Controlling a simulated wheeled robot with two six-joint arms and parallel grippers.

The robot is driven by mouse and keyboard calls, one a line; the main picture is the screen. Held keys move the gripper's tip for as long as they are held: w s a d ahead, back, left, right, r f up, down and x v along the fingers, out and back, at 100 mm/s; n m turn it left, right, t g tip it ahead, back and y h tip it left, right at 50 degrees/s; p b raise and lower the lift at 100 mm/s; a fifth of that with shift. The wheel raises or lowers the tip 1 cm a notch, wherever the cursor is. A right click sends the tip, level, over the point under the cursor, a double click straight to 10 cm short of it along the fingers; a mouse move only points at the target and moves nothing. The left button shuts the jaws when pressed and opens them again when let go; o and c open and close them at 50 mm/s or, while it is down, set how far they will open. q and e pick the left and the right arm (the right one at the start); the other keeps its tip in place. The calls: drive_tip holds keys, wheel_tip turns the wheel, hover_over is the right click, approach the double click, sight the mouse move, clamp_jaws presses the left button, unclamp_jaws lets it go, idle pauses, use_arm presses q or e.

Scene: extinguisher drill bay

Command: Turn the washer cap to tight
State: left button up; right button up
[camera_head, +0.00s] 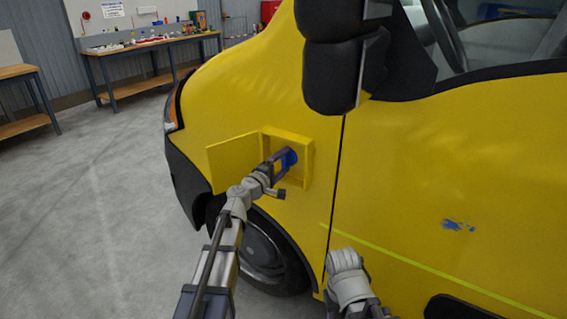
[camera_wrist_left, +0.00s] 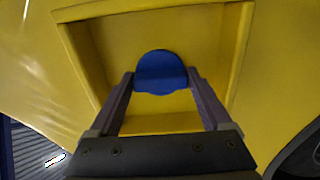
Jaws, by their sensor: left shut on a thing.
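The blue washer cap (camera_head: 288,158) sits inside a yellow recess (camera_head: 304,172) in the side of the yellow van. My left gripper (camera_head: 282,160) reaches into the recess and is shut on the cap. In the left wrist view the cap (camera_wrist_left: 161,72) shows as a rounded blue disc between my two fingers (camera_wrist_left: 160,90), one on each side of it. The yellow flap (camera_head: 233,160) of the recess stands open to the left. No tight mark can be made out. In the head view, part of my right arm shows low in the middle; its fingertips are not visible.
The van's front wheel (camera_head: 262,250) is below the recess. A black mirror (camera_head: 340,70) juts out above it, right of the flap. Workbenches (camera_head: 150,45) with small items stand along the back wall. The floor (camera_head: 90,200) at the left is clear.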

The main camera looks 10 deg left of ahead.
use_arm(q)
drive_tip(key=o, duration=1.2)
drive_tip(key=shift+c, duration=0.2)
drive_tip(key=shift+s, duration=0.15)
drive_tip(key=v, duration=0.7)
drive_tip(key=shift+s, duration=0.3)
